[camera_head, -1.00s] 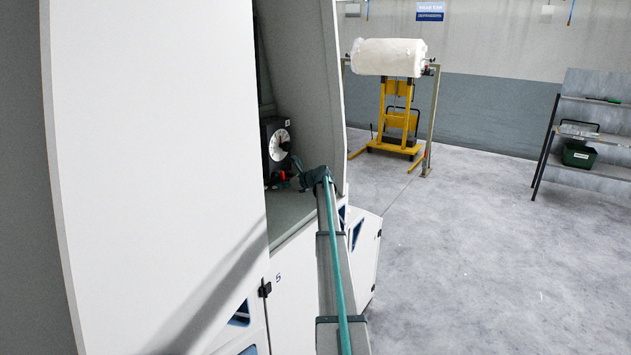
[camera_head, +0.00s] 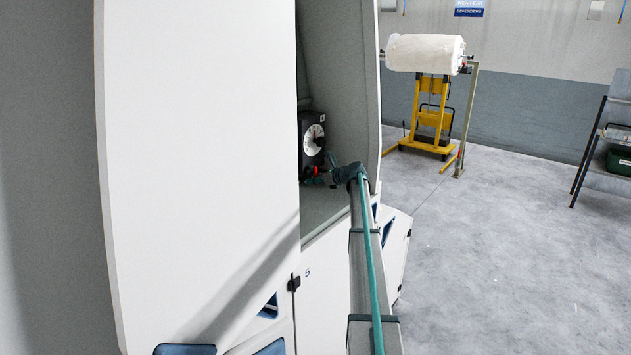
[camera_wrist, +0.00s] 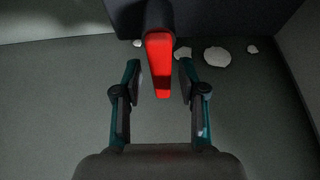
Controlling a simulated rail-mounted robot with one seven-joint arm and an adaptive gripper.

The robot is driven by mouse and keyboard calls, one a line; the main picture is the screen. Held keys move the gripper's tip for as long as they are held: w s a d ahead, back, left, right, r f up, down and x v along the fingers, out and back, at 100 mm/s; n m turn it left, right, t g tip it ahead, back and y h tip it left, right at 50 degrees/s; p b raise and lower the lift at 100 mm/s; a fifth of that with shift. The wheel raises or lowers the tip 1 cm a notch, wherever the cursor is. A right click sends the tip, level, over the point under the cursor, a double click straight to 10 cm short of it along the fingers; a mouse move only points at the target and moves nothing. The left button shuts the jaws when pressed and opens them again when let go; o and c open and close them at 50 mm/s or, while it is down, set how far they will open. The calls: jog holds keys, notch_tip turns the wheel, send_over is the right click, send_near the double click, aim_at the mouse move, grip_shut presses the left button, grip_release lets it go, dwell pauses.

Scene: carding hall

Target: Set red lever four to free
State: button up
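The red lever (camera_wrist: 159,66) shows in the wrist view, hanging from a dark round hub and pointing down toward my gripper. My gripper (camera_wrist: 160,80) is open, with one finger on each side of the lever and a visible gap on both sides. Any number on the lever cannot be read.
The bay has a pale side wall (camera_head: 352,90) close on the right and a large white panel (camera_head: 200,150) on the left. White fluff (camera_wrist: 217,57) lies on the bay floor. A yellow roll stand (camera_head: 430,120) and a shelf (camera_head: 610,150) stand beyond clear floor.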

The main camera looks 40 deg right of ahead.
jog(key=v, duration=1.2)
dwell(0.4)
